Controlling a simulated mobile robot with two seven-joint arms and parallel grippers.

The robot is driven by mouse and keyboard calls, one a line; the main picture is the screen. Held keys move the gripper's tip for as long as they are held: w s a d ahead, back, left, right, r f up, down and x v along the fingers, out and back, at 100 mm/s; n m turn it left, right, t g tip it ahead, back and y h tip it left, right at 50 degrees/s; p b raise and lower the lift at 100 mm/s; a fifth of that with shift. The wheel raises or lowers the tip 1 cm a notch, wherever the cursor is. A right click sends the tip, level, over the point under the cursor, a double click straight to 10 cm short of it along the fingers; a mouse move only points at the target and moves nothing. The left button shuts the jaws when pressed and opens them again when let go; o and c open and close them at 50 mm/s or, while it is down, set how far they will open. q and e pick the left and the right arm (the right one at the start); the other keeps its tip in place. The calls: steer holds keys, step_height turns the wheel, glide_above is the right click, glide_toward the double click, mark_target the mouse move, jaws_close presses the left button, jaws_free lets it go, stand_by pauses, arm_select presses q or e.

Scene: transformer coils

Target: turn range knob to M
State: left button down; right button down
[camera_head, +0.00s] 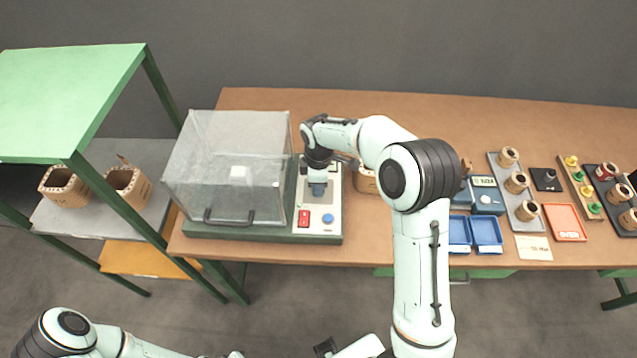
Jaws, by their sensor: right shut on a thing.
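My right gripper (318,189) points down onto the light control panel (325,217) at the right end of the green-based test unit. It is shut on the range knob, which the fingers and wrist largely hide. The knob's pointer and the range letters cannot be read, so its setting cannot be told. A red switch (304,218) and a blue button (328,218) are in front of the gripper on the same panel.
A clear box cover (228,165) with a dark handle stands just left of the panel. My right arm hides part of the brown table (370,245). Blue trays (487,232), meters and several coils lie to the right. A green shelf (70,85) stands at left.

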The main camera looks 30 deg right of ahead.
steer(key=c, duration=0.9)
jaws_free()
steer(key=shift+o, duration=0.2)
arm_select(q)
steer(key=shift+w+r+p, duration=0.65)
steer(key=shift+r, duration=0.2)
arm_select(e)
step_height(320, 180, up, 14)
steer(key=shift+f, duration=0.25)
